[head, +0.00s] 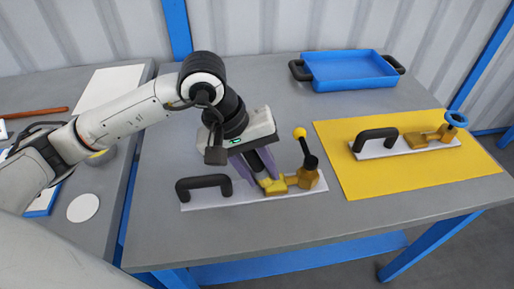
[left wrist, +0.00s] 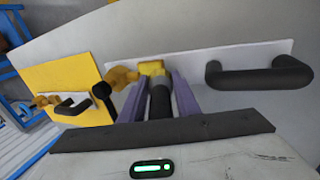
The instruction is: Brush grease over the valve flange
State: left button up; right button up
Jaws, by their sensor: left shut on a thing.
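My left gripper (head: 262,163) points down over the grey table and is shut on a brush. The brush's dark handle (left wrist: 160,102) shows between the purple fingers in the left wrist view, with its yellow head (left wrist: 152,68) at the far end. The yellow head (head: 273,187) is at the left end of a brass valve (head: 307,179); I cannot tell whether they touch. This valve has a black lever with a yellow knob (head: 299,132). It sits on a white plate (head: 225,197) with a black handle (head: 203,184). My right gripper is not in view.
A yellow mat (head: 375,180) on the right bears a second white plate with a black handle (head: 375,138), a brass valve (head: 425,138) and a blue ring (head: 456,119). A blue tray (head: 350,71) stands at the back. A side table (head: 103,180) with several items is on the left.

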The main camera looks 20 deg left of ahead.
aim_at(261, 161)
pick_arm(q)
notch_tip(261, 161, up, 2)
jog(key=shift+r, duration=0.2)
jog(key=shift+w+d+r+p, duration=0.1)
jog(key=shift+r+p, duration=0.5)
jog(key=shift+r, duration=0.1)
notch_tip(261, 161, up, 2)
jog(key=shift+r+p, duration=0.15)
jog(key=shift+p, duration=0.35)
jog(key=shift+r+p, duration=0.45)
jog(key=shift+r, duration=0.65)
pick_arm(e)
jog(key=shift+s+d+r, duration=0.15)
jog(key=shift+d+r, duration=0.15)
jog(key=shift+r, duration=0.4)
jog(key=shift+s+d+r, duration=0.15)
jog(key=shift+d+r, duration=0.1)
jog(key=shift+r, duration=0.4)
pick_arm(q)
jog(key=shift+f, duration=0.1)
